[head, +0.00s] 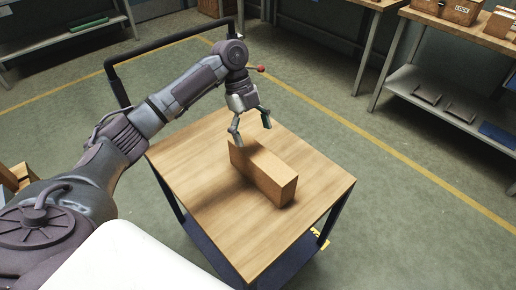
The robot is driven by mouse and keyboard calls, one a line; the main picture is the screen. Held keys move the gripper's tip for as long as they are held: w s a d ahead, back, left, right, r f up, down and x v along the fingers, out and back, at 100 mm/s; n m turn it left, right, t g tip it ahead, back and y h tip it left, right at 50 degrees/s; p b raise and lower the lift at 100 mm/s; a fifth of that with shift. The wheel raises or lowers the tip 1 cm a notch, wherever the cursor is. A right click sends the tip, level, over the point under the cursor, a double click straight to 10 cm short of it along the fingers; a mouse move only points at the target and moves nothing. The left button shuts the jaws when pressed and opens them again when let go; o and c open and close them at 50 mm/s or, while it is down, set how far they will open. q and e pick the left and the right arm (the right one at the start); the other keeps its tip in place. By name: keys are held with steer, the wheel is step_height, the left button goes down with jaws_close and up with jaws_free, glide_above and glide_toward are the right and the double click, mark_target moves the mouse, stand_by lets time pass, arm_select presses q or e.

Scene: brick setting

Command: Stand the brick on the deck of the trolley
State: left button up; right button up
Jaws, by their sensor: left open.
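The brick (262,172) is a tan, long block. It lies on its side on the light wooden deck (205,200) of the trolley, towards the deck's right half. My left gripper (253,131) is open above the far end of the brick, fingers pointing down. Its fingers look empty, and I cannot tell whether one touches the brick. The trolley has a dark frame with a black push handle (170,42) at the far left, partly behind my left arm. My right gripper is not in view.
A workbench with a lower shelf (443,98) stands at the right, with boxes (461,11) on top. Another shelf (75,40) is at the upper left. Green floor with yellow lines (345,122) is clear around the trolley. The deck's near left part is bare.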

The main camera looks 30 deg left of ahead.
arm_select(q)
steer(key=shift+v, duration=2)
